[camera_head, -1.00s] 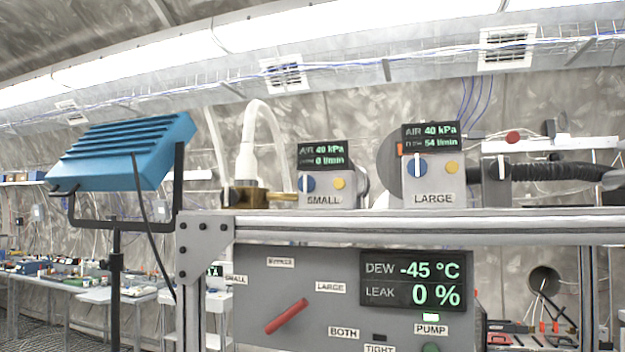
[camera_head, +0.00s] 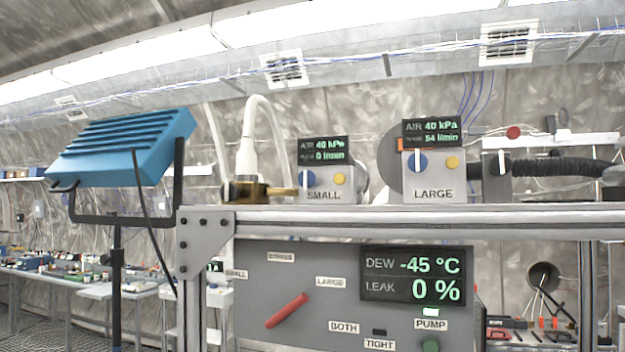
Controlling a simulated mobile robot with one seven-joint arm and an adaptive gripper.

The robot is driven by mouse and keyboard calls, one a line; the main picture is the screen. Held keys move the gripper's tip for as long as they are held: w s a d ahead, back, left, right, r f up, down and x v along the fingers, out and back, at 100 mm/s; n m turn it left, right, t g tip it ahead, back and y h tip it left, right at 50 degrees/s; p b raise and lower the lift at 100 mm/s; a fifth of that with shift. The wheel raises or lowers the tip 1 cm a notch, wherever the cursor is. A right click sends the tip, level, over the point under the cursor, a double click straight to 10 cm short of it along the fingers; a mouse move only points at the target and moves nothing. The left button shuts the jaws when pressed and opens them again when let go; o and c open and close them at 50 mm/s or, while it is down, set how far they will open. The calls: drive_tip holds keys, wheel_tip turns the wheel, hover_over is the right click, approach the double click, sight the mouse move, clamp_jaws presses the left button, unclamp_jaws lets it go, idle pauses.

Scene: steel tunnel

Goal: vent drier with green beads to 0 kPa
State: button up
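Two drier units stand on the metal frame's top shelf. The one labelled SMALL (camera_head: 323,187) has a blue knob, a yellow button and a display reading AIR 40 kPa and 0 l/min. The one labelled LARGE (camera_head: 434,182) has a blue knob, a yellow button and a display reading AIR 40 kPa and 54 l/min. Each blue knob's white mark is upright. Rounded grey bodies show partly behind both boxes. No green beads show, so I cannot tell which drier holds them. My gripper is not in view.
Below, a grey panel (camera_head: 258,285) has a slanted red lever (camera_head: 287,310) and a display (camera_head: 415,276) reading DEW -45 °C, LEAK 0 %. A brass fitting (camera_head: 258,192) with a white hose is left of SMALL. A black hose (camera_head: 560,168) runs right. A blue lamp (camera_head: 122,148) stands left.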

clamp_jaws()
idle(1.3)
